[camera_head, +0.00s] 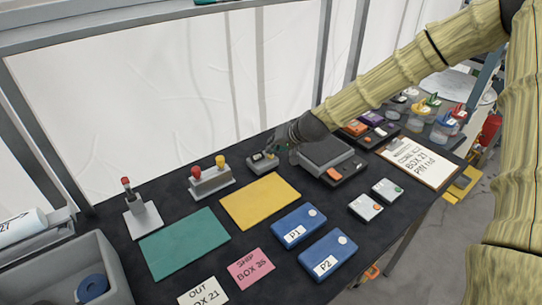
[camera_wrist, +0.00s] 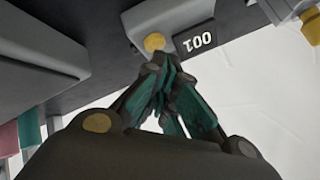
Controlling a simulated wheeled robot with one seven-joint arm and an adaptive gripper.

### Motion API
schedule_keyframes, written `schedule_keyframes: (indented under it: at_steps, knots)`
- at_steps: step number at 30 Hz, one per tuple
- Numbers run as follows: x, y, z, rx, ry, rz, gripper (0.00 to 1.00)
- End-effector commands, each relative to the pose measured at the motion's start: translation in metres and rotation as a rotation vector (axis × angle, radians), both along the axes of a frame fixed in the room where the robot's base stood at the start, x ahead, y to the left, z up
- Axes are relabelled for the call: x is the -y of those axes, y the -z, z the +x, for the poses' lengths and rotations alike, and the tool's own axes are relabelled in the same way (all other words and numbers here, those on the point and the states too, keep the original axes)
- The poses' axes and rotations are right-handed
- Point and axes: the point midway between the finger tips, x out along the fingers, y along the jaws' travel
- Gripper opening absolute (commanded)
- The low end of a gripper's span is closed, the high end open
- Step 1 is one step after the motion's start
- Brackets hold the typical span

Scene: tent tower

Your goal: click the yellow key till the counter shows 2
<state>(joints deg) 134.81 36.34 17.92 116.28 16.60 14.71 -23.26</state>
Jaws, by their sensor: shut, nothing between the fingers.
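The counter box (camera_head: 262,164) is a small grey unit on the dark table, at the back between the yellow mat and my gripper. In the wrist view the yellow key (camera_wrist: 154,42) is a round button on its grey face. Beside it is a dark counter display (camera_wrist: 200,41) with white digits, upside down in this view, seemingly 001. My gripper (camera_wrist: 163,72) is shut and empty, its fingertips close to the key in the picture. I cannot tell whether they touch it. In the head view my gripper (camera_head: 284,146) is at the box's right side.
A grey box with red and yellow knobs (camera_head: 211,181) stands left of the counter. A dark grey scale-like unit (camera_head: 327,152) stands close on the right. A yellow mat (camera_head: 260,202), a green mat (camera_head: 185,243) and blue boxes (camera_head: 299,226) lie nearer the front.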

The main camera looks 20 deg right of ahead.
Motion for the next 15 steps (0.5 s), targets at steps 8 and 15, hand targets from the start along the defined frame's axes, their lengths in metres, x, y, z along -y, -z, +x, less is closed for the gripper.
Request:
schedule_keyframes:
  at_steps: [8,15]
  knots:
    - [0.0001,0.0029,0.0,0.0,0.0,0.0,0.0]
    - [0.0,0.0051,0.0,0.0,0.0,0.0,0.0]
